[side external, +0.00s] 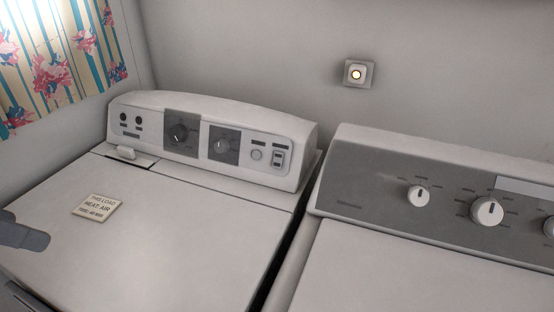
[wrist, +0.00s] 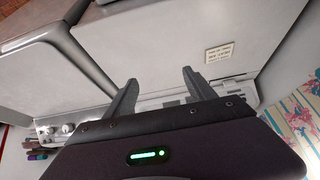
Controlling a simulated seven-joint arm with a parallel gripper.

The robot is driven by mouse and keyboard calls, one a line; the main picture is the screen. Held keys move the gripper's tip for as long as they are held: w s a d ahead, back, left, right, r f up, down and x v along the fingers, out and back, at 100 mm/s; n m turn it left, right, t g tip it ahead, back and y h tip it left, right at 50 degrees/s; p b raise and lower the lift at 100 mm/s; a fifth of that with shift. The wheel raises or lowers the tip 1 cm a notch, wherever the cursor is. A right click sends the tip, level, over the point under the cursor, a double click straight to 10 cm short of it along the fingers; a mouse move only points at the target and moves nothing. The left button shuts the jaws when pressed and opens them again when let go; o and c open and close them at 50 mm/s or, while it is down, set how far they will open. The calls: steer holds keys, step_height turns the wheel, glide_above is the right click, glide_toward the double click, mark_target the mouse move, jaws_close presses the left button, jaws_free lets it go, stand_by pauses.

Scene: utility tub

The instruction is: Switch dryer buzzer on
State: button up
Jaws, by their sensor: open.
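The dryer is the white machine (side external: 180,215) on the left in the side view, with a raised control panel (side external: 150,124) along its back. The panel lettering is too small to read, and the rocker's position cannot be told. In the wrist view my gripper (wrist: 160,90) is open and empty, its two fingers apart over the dryer, with the panel partly hidden behind it. A dark grey part of mine shows at the side view's left edge, far from the switch.
A second white machine with a grey panel (side external: 370,205) and white knobs (side external: 487,211) stands at the right, across a narrow gap. A label plate (side external: 97,206) lies on the dryer top. A lit wall switch (side external: 357,73) and a flowered curtain (side external: 60,65) are behind.

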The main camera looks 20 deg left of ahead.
stand_by(0.3)
